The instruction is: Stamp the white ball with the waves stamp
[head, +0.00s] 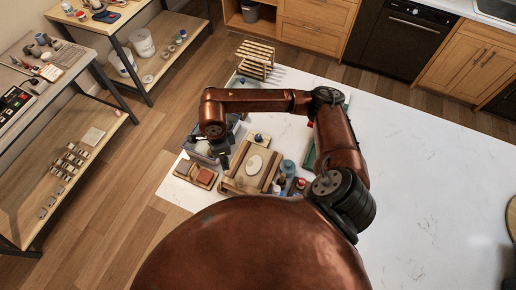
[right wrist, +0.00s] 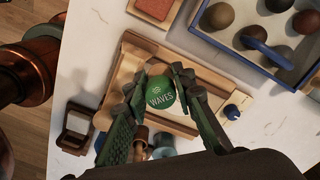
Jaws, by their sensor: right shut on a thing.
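My right gripper (right wrist: 160,82) is shut on the green waves stamp (right wrist: 161,93), whose round top reads WAVES. It holds the stamp over the wooden work board (right wrist: 128,60). In the head view my right gripper (head: 222,156) hangs at the left side of the board (head: 235,187). The white clay piece (head: 254,163) lies on the board and looks like a pale oval from above. In the right wrist view the stamp and fingers cover the middle of the board, so I cannot tell whether the stamp touches the clay. My left gripper is not in view.
A blue-rimmed tray (right wrist: 238,52) with several dark balls stands beside the board. A reddish block (right wrist: 153,9) lies near it. A small block with a blue knob (right wrist: 232,112) is close to the board. Several jars (head: 288,168) stand right of the board. The white tabletop (head: 430,190) is clear further right.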

